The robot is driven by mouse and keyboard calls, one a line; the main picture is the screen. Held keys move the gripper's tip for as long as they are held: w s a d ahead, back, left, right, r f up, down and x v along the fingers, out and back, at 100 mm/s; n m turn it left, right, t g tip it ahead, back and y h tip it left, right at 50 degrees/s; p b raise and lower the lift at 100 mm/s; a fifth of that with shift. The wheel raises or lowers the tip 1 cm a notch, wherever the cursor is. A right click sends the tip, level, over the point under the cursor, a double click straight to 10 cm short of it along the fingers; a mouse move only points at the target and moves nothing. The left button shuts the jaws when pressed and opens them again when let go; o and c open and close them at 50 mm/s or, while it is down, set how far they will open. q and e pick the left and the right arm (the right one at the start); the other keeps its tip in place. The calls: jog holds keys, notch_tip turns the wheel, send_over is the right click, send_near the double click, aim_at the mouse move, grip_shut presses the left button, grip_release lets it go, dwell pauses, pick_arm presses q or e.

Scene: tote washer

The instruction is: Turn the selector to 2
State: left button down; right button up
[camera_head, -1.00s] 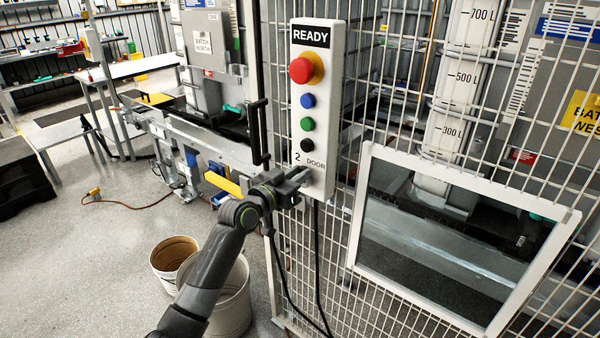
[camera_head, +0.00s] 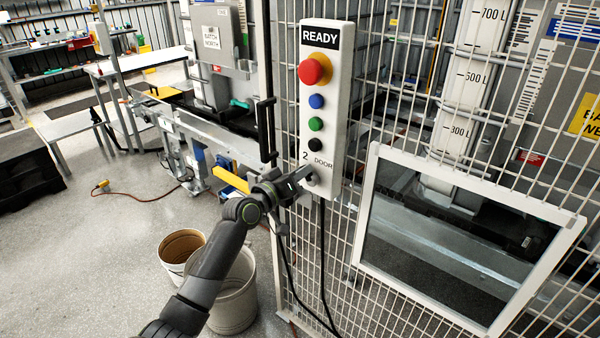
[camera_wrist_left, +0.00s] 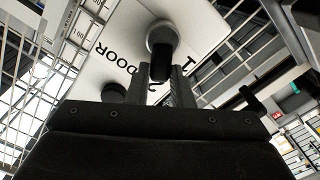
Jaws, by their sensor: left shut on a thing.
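The control panel (camera_head: 338,110) is a tall white box with a READY display at its top. The selector (camera_wrist_left: 162,36) is a round grey knob with a dark handle near the bottom of the panel, beside the DOOR label. My left gripper (camera_head: 309,177) is at the panel's lower end, shut on the selector's handle. The handle's exact pointing is hard to tell. My right gripper is not in view.
Above the selector are a red mushroom button (camera_head: 312,70) and blue, green and black buttons. A wire mesh fence (camera_head: 385,135) stands behind the panel, with a white-framed window (camera_head: 368,205) at right. Two buckets (camera_head: 236,300) stand on the floor below my arm.

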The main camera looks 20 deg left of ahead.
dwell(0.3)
pick_arm(q)
jog(key=c, duration=1.3)
grip_release()
jog(key=b+v, duration=0.2)
jog(key=v, duration=1.5)
jog(key=shift+s+a, duration=0.1)
jog(key=shift+s, duration=0.05)
